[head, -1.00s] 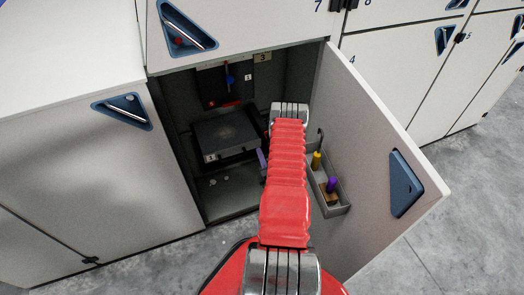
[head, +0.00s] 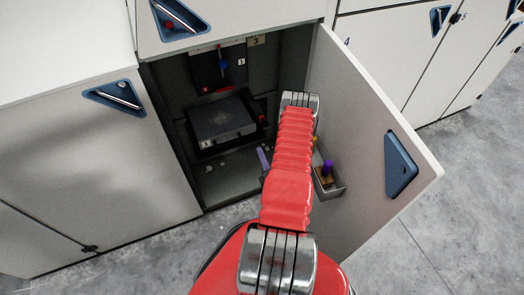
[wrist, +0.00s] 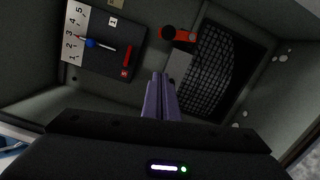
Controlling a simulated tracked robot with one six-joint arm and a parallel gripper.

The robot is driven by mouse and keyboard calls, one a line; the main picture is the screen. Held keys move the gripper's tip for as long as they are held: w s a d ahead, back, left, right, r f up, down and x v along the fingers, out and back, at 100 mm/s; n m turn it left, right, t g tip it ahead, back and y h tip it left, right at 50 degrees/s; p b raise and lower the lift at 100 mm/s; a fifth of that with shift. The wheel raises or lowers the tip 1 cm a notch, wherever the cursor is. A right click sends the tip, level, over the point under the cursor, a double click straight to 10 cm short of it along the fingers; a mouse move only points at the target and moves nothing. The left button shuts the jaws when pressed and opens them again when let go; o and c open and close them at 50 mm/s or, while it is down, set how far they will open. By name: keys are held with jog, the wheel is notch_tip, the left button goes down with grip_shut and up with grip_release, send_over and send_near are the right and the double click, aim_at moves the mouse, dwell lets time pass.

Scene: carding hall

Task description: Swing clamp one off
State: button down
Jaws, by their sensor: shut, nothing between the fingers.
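A red-orange cylindrical part with a black end (wrist: 178,34) stands beside the dark mesh panel (wrist: 215,68) in the wrist view; it may be clamp one, but I see no number on it. In the head view, a black box marked 1 (head: 221,122) sits inside the open cabinet, with small red-orange parts (head: 263,118) at its right side. My gripper (wrist: 161,76) has its purple fingers together and empty, pointing into the cabinet, apart from the red-orange part. One purple finger (head: 263,157) also shows in the head view, in front of the box's right side; my arm hides the rest.
A back panel with a blue-knobbed lever (wrist: 91,43) and a numbered scale (wrist: 75,33) is at upper left in the wrist view. The open door (head: 365,130) stands to the right, with a bin (head: 333,190) holding a purple-topped item. Small pale bits lie on the cabinet floor.

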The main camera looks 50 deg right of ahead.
jog(key=w+d+r+g+y, duration=0.1)
jog(key=w+r+y, duration=0.3)
jog(key=w+r, duration=1)
jog(key=w+a+r+m+g+y, duration=0.1)
jog(key=w+a+r+m+g, duration=0.1)
jog(key=w+a+r, duration=0.45)
jog(key=w+a+r+m+g+y, duration=0.1)
jog(key=w+a+r+m, duration=0.2)
jog(key=r, duration=0.6)
jog(key=s+a+r+m+g+y, duration=0.1)
jog(key=s+a+r+m, duration=0.1)
jog(key=s+a+r, duration=0.35)
jog(key=s+a+r+m+g+y, duration=0.1)
jog(key=s+a+r+m, duration=0.1)
jog(key=a+r, duration=0.7)
jog(key=s+a+r+m+g+y, duration=0.2)
jog(key=s+a+r+m+g, duration=0.1)
jog(key=s+a, duration=1.4)
jog(key=s+m, duration=0.1)
jog(key=s, duration=0.2)
jog(key=shift+s+y, duration=0.2)
jog(key=shift+y, duration=0.1)
